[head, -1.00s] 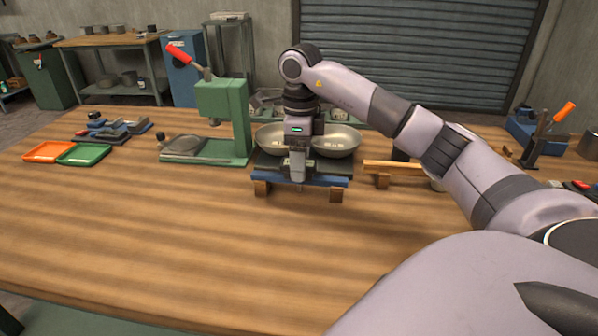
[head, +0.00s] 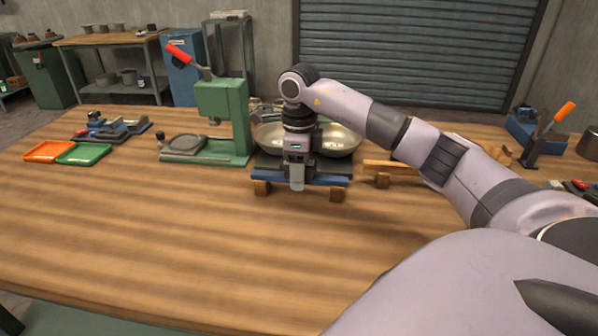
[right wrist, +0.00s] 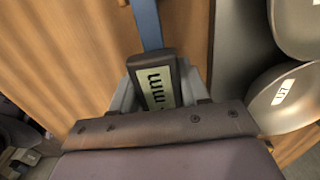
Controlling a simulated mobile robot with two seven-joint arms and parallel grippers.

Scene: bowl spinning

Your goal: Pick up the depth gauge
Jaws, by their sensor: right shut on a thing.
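The depth gauge (right wrist: 154,85) shows in the right wrist view as a dark block with a pale face marked "mm", with a blue bar (right wrist: 147,22) at its far end. In the head view the blue bar (head: 324,181) lies across two small wooden blocks; the gauge's dark body is hidden there by my gripper. My right gripper (head: 296,187) points down at the middle of the bar. In the right wrist view its grey fingers (right wrist: 156,96) stand on both sides of the dark block and are shut on it. My left gripper is not in view.
Two metal bowls (head: 341,141) sit just behind the bar. A green press (head: 222,110) with a red lever stands to the left, and orange (head: 47,151) and green (head: 83,154) trays lie farther left. A wooden bar (head: 392,167) is at right. The table front is clear.

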